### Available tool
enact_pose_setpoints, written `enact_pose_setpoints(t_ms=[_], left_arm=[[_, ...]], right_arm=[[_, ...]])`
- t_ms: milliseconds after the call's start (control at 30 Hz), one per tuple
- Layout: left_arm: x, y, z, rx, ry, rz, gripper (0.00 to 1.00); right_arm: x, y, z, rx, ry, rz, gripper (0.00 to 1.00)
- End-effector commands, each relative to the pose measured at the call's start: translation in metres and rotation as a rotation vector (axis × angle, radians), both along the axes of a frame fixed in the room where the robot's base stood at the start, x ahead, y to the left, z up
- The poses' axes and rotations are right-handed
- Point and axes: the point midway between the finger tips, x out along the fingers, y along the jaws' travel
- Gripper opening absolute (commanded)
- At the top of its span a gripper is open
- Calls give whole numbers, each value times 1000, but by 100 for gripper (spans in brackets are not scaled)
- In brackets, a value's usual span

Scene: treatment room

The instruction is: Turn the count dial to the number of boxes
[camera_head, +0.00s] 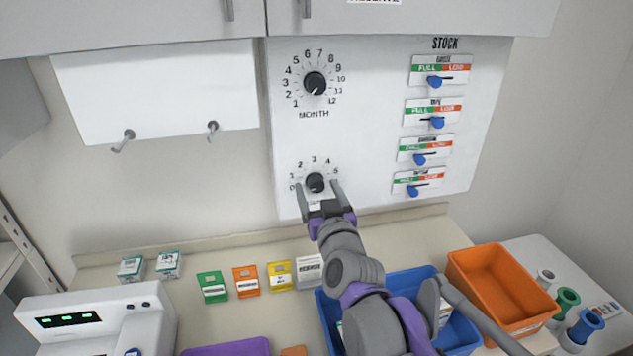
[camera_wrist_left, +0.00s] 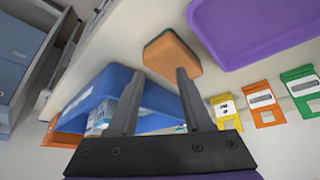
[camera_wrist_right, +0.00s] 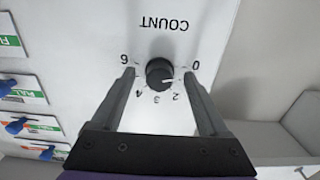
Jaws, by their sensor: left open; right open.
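The count dial (camera_head: 315,183), a black round knob, is low on the white wall panel; it also shows in the right wrist view (camera_wrist_right: 159,73). Its white mark points toward the place between 0 and 2, where a finger hides the number. My right gripper (camera_head: 317,186) is open, with one finger on each side of the knob; contact is unclear. Two white-and-green boxes (camera_head: 131,268) (camera_head: 168,264) stand on the counter at left. More boxes (camera_wrist_left: 101,118) lie in the blue bin (camera_wrist_left: 160,122), partly hidden. My left gripper (camera_wrist_left: 160,72) is open and empty above the counter.
The month dial (camera_head: 315,83) is above the count dial, and stock sliders (camera_head: 437,82) are at right. An orange bin (camera_head: 488,262) stands beside the blue bin. Coloured cards (camera_head: 246,282), a purple tray (camera_head: 228,347) and a brown block (camera_wrist_left: 173,53) are on the counter.

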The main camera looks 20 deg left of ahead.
Motion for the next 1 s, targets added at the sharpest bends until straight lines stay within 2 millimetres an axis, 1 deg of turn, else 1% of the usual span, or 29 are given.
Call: enact_pose_setpoints(t_ms=[333, 367, 500, 767, 800, 1000], left_arm=[[-1, 0, -1, 0, 1, 0, 50], [0, 0, -1, 0, 1, 0, 50], [0, 0, -1, 0, 1, 0, 50], [0, 0, -1, 0, 1, 0, 50], [0, 0, -1, 0, 1, 0, 50], [0, 0, 0, 0, 0, 0, 50]], right_arm=[[0, 1, 0, 1, 1, 0, 78], [0, 1, 0, 1, 1, 0, 76], [0, 1, 0, 1, 1, 0, 51], [0, 1, 0, 1, 1, 0, 4], [0, 1, 0, 1, 1, 0, 0], [0, 1, 0, 8, 6, 0, 0]])
